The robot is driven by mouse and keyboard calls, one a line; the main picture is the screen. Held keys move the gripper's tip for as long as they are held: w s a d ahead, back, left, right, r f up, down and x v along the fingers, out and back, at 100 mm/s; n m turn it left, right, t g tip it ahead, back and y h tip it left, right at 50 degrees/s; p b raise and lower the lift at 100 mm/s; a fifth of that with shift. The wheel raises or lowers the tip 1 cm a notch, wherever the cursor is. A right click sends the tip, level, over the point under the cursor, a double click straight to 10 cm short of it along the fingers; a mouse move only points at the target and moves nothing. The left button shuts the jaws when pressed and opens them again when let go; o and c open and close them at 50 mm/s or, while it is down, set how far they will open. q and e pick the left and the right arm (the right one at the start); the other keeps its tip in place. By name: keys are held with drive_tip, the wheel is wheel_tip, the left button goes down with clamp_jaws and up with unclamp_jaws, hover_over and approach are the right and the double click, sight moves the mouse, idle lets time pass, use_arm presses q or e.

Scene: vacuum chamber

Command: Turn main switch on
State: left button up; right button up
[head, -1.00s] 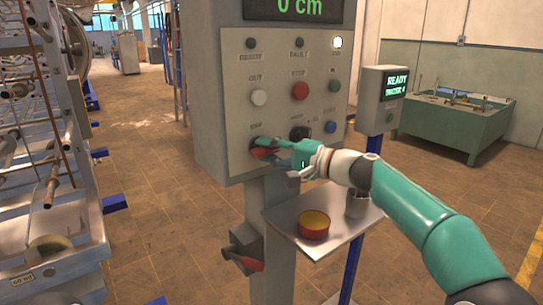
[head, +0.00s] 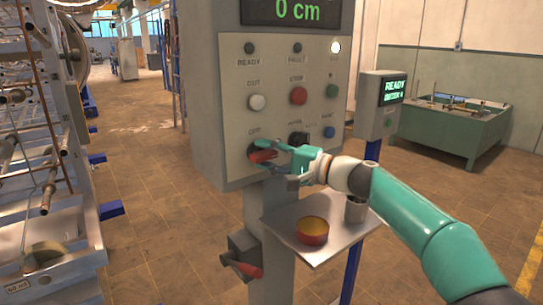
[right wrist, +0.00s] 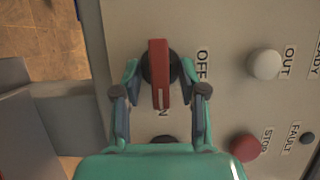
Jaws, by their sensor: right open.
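The main switch (head: 262,156) is a red bar handle on a black round base, low at the left of the grey control panel (head: 228,110). In the right wrist view the switch handle (right wrist: 159,75) has a white line at the end pointing toward a partly hidden label ending in "N"; the "OFF" label is at its side. In the head view the handle lies about level. My right gripper (head: 270,158) is open, with a finger on each side of the handle and visible gaps in the right wrist view. My left gripper is not in view.
A black knob (head: 298,139) and a blue button (head: 329,132) sit to the right, with white (head: 257,102), red (head: 298,96) and green (head: 333,91) buttons above. Below are a shelf with a red-yellow dish (head: 313,231) and a red-handled lever (head: 243,267).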

drive_tip(key=v, duration=1.2)
drive_tip(key=shift+f, duration=0.15)
drive_tip(key=shift+w+d, duration=0.1)
